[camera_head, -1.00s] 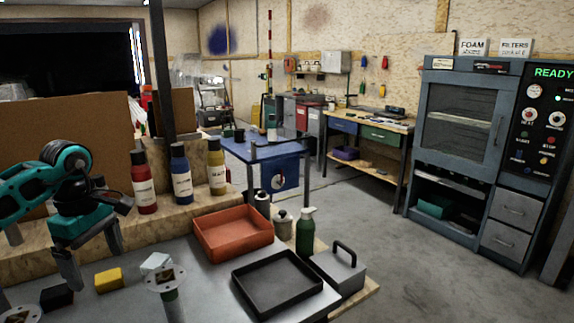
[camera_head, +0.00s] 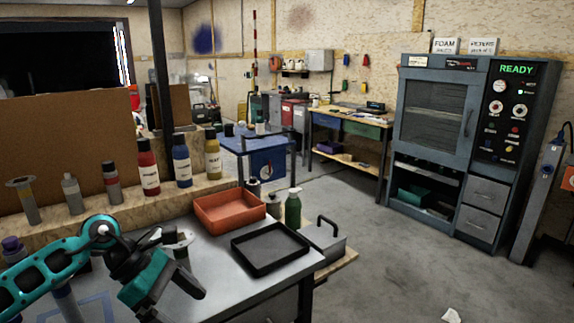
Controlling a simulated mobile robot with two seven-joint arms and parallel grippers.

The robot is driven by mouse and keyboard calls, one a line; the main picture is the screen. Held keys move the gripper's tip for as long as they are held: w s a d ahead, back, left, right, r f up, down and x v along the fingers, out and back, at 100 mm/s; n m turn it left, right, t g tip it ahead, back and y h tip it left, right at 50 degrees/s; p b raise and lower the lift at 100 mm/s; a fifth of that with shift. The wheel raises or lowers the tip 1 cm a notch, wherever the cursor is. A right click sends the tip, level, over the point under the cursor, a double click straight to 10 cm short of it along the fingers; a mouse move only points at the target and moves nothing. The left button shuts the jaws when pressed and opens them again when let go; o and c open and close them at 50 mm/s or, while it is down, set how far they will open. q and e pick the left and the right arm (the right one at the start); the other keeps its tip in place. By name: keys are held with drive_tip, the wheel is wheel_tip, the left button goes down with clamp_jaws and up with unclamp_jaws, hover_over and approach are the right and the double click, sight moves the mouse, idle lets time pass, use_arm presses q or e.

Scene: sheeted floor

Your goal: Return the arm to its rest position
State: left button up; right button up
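My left arm (camera_head: 45,268), teal and black, reaches in from the lower left over the grey metal table (camera_head: 225,282). My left gripper (camera_head: 172,300) points down and to the right above the table. Its two dark fingers are spread apart, and I see nothing between them. The lower finger is partly cut off by the bottom edge of the picture. My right gripper is not in view.
An orange tray (camera_head: 230,224) and a black tray (camera_head: 246,262) lie right of my gripper. Several bottles, one red (camera_head: 148,168), stand on the wooden ledge behind. A green spray bottle (camera_head: 293,210) stands at the table's right. Grey floor (camera_head: 385,260) is open farther right.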

use_arm(q)
drive_tip(key=s+d+r+n+t+h, duration=0.25)
drive_tip(key=d+n+t+h, duration=0.35)
drive_tip(key=d+n+h, duration=0.6)
drive_tip(key=s+a+f+n+t+y, duration=0.15)
drive_tip(key=f+n+t+y, duration=0.4)
drive_tip(key=n, duration=0.75)
drive_tip(key=s+a+f+n+t+y, duration=0.1)
drive_tip(key=a+f+n+t+y, duration=0.45)
drive_tip(key=n, duration=0.75)
drive_tip(key=s+a+f+n+g+y, duration=0.1)
drive_tip(key=s+f+n+g+y, duration=0.5)
drive_tip(key=s+f+n, duration=0.5)
drive_tip(key=shift+s+a+f+n+y, duration=0.15)
drive_tip(key=shift+a+f+n+y, duration=0.3)
drive_tip(key=shift+n, duration=0.35)
drive_tip(key=shift+d, duration=0.1)
